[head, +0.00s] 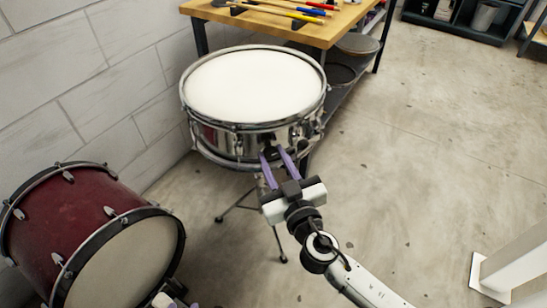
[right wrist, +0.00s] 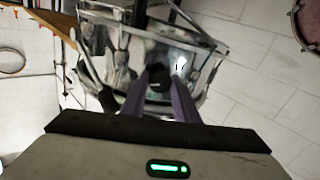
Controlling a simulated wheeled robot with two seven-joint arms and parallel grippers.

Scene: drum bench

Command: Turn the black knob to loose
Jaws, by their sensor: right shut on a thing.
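The snare drum (head: 200,110) with a white head and chrome shell stands on a thin stand. My right gripper (head: 273,155) reaches its near side, with its purple fingers pointing at the shell. In the right wrist view the black knob (right wrist: 157,76) shows as a dark round shape between the fingers, in front of the chrome shell. The right gripper is shut on it. The fingers hide part of the knob, and its turn angle cannot be read. Only a small bit of my left gripper (head: 176,291) shows at the bottom edge of the head view; its opening cannot be made out.
A dark red bass drum (head: 70,220) lies at the lower left by the white block wall. A wooden bench (head: 335,30) with drumsticks and tools stands behind the snare. The concrete floor to the right is mostly clear. A white post (head: 515,265) stands at the lower right.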

